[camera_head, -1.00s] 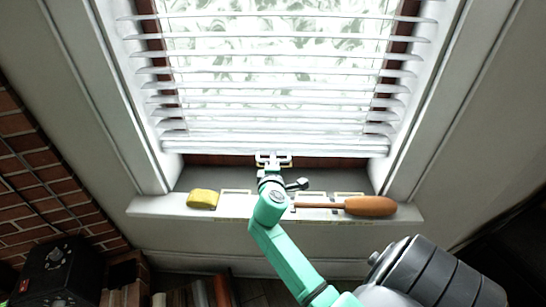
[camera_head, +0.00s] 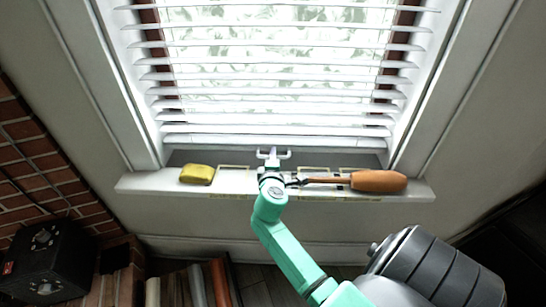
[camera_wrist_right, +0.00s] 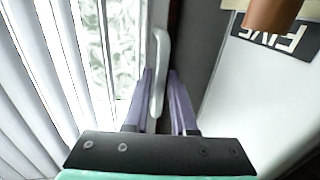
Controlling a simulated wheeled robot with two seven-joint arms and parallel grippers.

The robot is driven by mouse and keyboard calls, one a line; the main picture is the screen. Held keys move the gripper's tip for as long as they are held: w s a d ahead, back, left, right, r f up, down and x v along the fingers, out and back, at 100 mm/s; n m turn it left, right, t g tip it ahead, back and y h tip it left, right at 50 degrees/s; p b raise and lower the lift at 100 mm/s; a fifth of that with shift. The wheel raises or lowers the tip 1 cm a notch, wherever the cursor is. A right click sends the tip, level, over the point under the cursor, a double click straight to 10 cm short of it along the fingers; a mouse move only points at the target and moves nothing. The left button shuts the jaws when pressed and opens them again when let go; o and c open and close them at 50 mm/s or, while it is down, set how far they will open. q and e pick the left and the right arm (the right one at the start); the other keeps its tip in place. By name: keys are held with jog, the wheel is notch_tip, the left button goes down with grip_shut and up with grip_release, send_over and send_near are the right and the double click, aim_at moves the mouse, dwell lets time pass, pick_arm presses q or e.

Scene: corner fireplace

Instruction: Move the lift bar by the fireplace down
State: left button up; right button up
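The white slatted blind (camera_head: 275,118) hangs over the window with its bottom rail a little above the sill. The lift bar (camera_head: 286,155) is a short white handle at the middle of the blind's lower edge. My right gripper (camera_head: 272,158) is at the lift bar, its arm reaching up from below. In the right wrist view, the lift bar (camera_wrist_right: 160,50) runs between the two purple fingers of my right gripper (camera_wrist_right: 160,74). The fingers are close on both sides of it, seemingly gripping it; contact is hard to see. My left gripper is not in view.
Brick (camera_head: 45,170) and a black box (camera_head: 45,262) are at the left. Book-like objects (camera_head: 195,286) stand below.

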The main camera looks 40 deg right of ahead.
jog(key=shift+o, duration=0.5)
jog(key=v, duration=1.4)
jog(key=shift+s+a+b, duration=0.2)
jog(key=shift+a+b, duration=0.05)
jog(key=shift+b, duration=0.1)
jog(key=shift+r, duration=0.1)
